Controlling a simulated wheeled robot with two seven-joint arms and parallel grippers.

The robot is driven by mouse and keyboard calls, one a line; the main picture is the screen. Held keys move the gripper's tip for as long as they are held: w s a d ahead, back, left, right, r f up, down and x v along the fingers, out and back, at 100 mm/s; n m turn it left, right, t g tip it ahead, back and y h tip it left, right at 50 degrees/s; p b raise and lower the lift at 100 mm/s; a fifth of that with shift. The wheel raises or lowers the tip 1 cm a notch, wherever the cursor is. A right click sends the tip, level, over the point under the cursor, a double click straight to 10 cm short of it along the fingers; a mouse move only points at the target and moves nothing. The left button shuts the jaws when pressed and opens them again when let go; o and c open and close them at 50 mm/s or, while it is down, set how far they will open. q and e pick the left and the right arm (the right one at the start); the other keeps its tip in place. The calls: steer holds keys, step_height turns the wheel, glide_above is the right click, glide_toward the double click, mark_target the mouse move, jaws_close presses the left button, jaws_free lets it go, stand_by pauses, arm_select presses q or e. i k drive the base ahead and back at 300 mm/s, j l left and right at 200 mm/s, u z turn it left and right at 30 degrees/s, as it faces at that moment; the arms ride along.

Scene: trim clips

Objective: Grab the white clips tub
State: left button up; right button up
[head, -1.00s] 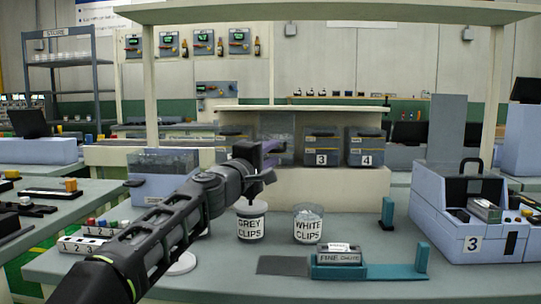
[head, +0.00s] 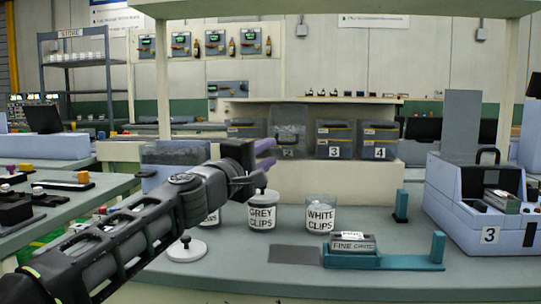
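The white clips tub (head: 320,214) is a clear tub labelled "WHITE CLIPS", upright on the grey-green bench (head: 250,275). Its top shows no lid that I can make out. The grey clips tub (head: 263,212), with a knobbed lid, stands just left of it. My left gripper (head: 267,155) is above and left of the white clips tub, over the grey one, apart from both. Its two purple fingertips are spread with nothing between them. My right gripper does not show.
A teal fixture (head: 395,261) holding a block labelled "FINE" lies in front of the tub, beside a dark mat (head: 294,255). A blue box marked 3 (head: 458,220) stands at right. Numbered bins (head: 335,141) sit on the shelf behind. A white knobbed disc (head: 186,250) lies at left.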

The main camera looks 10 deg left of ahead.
mark_target(320, 208)
steer(key=k, duration=1)
